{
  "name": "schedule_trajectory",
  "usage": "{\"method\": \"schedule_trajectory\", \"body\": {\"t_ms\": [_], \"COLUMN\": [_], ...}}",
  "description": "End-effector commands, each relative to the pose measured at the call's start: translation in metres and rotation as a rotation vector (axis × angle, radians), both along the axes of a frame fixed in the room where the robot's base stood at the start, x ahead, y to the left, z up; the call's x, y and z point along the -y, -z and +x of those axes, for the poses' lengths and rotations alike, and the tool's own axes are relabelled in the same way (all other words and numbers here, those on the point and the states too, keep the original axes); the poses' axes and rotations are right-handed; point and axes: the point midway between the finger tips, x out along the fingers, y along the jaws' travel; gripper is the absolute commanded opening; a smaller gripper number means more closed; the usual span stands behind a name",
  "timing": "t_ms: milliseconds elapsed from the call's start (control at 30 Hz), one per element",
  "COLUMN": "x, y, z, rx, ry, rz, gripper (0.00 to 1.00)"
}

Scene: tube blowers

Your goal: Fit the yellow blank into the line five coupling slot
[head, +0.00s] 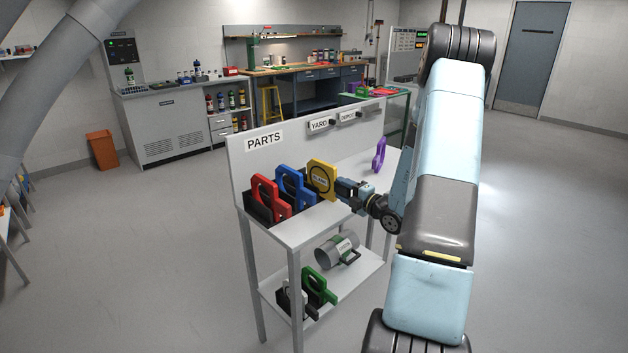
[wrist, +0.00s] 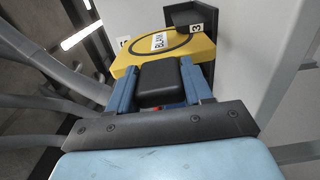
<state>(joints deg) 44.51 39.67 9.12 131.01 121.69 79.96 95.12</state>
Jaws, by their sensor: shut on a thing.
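The yellow blank (head: 321,179) is a flat plate with a round disc face and a label. It stands upright at the right end of the row on the parts rack's top shelf. My gripper (head: 347,190) reaches it from the right and is shut on its dark handle. In the wrist view the yellow blank (wrist: 170,50) lies just past my gripper (wrist: 160,85), with the black handle block between the fingers. A black holder marked 3 (wrist: 190,22) is right beyond the blank; I cannot tell whether they touch. The line five coupling slot is not identifiable in these views.
The parts rack (head: 310,226) also holds a red plate (head: 264,190), a blue plate (head: 290,183) and a purple ring (head: 379,155). A green plate (head: 320,285) and a grey cylinder (head: 337,250) sit on its lower shelf. The floor right of my arm is clear.

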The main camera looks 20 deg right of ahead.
Motion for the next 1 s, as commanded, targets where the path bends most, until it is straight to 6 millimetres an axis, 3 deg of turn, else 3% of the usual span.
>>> {"method": "schedule_trajectory", "body": {"t_ms": [1000], "x": [0.019], "y": [-0.001], "z": [-0.052], "rx": [0.0], "ry": [0.001], "rz": [0.0], "gripper": [0.12]}}
